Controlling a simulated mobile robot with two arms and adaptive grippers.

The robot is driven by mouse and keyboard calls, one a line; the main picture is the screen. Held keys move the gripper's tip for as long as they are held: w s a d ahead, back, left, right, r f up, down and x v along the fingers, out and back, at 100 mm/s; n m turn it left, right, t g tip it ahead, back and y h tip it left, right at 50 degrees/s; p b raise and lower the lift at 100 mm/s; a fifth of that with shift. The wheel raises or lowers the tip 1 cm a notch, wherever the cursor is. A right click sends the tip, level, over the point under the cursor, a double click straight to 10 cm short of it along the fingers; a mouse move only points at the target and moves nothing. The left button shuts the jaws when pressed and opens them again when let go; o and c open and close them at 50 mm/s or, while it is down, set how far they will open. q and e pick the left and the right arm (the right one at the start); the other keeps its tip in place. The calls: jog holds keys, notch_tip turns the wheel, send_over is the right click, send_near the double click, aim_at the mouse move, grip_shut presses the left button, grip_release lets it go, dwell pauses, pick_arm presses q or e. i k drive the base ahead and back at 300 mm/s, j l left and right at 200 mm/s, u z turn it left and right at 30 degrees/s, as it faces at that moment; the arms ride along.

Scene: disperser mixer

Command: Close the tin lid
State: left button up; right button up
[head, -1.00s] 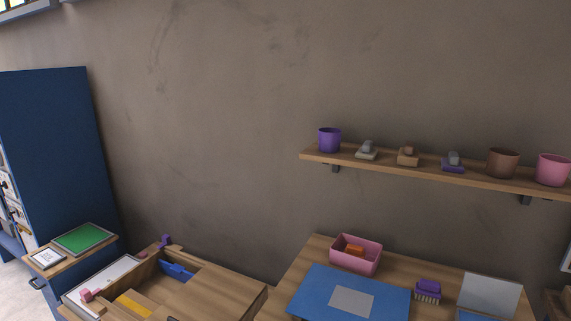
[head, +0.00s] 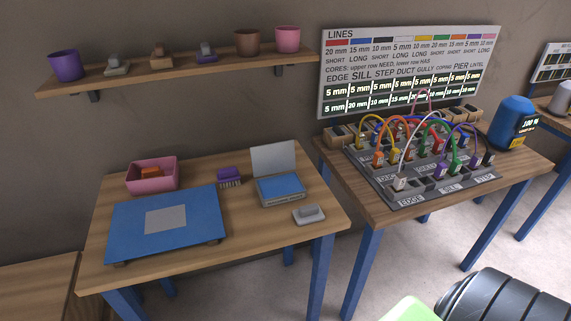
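A small grey tin (head: 281,199) stands on the wooden table, right of the middle. Its pale grey lid (head: 274,158) stands raised at the back edge, tilted slightly back, so the tin is open. A flat blue surface shows inside the tin. Neither of my grippers is in view, and nothing touches the tin or its lid.
The table (head: 260,240) also holds a blue board (head: 125,228) with a grey square, a pink box (head: 152,187), a purple brush (head: 229,175) and a grey block (head: 309,214). A shelf (head: 130,76) hangs above. A cable panel (head: 420,192) stands on the table to the right.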

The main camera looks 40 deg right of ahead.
aim_at(277, 157)
jog(key=i+l+z, duration=0.1)
jog(key=z, duration=1)
jog(key=l, duration=0.15)
